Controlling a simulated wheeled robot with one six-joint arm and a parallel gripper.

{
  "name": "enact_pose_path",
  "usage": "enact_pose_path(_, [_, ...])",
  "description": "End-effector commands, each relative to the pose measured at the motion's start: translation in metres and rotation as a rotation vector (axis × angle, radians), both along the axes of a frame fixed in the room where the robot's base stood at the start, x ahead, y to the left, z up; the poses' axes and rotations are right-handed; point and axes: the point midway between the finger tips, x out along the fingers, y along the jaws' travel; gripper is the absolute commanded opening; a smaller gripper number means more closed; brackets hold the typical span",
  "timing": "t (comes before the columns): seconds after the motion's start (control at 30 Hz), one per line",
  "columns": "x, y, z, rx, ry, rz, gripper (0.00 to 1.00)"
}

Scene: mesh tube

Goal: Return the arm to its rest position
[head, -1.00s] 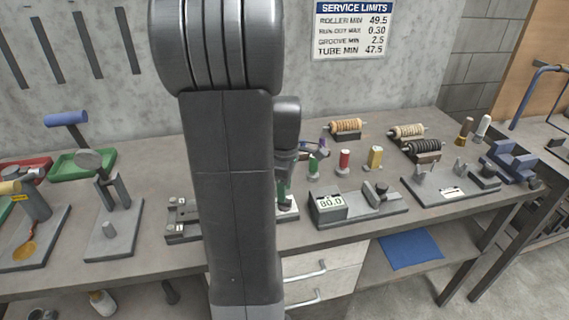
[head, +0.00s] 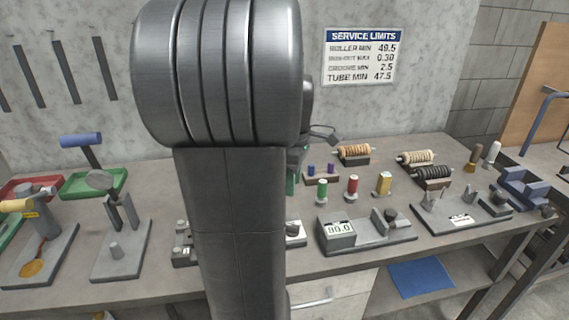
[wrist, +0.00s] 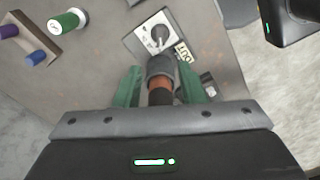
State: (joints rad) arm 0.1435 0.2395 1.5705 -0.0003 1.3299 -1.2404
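My arm (head: 235,200) fills the middle of the head view, upright and bent at a large rounded joint at the top. It hides most of my gripper there; a green finger part shows just right of the arm. In the wrist view my gripper (wrist: 160,90) has its two green fingers apart. A dark grey and orange-brown cylindrical thing (wrist: 162,70) shows between them in the picture, with narrow gaps at its sides. I see no clear grip on it, and cannot tell its depth. The gripper is above the grey bench (head: 130,275).
Coloured spools (head: 352,187), a readout device (head: 337,235) and rollers (head: 417,158) stand right of my arm. Left are a green tray (head: 92,183), a forked stand (head: 122,245) and a hammer-like tool (head: 80,140). A wall with a limits sign (head: 360,56) is behind the bench.

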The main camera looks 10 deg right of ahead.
Motion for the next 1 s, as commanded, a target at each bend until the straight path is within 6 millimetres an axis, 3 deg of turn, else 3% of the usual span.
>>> enact_pose_path(0.17, [-0.001,0.000,-0.018,0.001,0.005,0.000,0.36])
enact_pose_path(0.7, [-0.001,0.000,-0.117,0.001,0.006,-0.001,0.36])
enact_pose_path(1.0, [-0.001,0.000,-0.138,0.000,0.001,-0.003,0.36])
